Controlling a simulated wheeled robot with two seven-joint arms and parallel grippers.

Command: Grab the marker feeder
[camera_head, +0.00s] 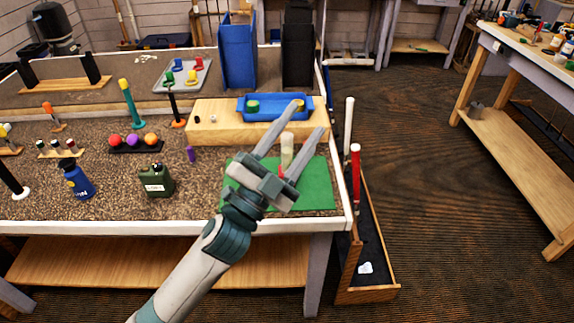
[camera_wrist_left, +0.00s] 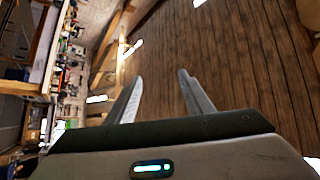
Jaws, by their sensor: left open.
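No thing in view is clearly marked as the marker feeder, so I cannot tell which it is. An upright cream cylinder (camera_head: 287,148) stands on the green mat (camera_head: 318,190) at the bench's front right and shows between my left fingers in the head view. My left gripper (camera_head: 310,117) is open and empty, its fingers pointing up and right over the mat. In the left wrist view the spread fingers (camera_wrist_left: 160,76) have nothing between them, with the wooden ceiling and far shelves behind. A small purple piece (camera_head: 191,154) stands left of the mat. My right gripper is out of view.
A wooden block (camera_head: 215,132) with a blue tray (camera_head: 262,112) lies behind the mat. A green canister (camera_head: 156,181) and a blue bottle (camera_head: 78,181) stand left. White and red-handled clubs (camera_head: 356,172) rise beside the bench's right edge. The floor (camera_head: 430,230) further right is clear.

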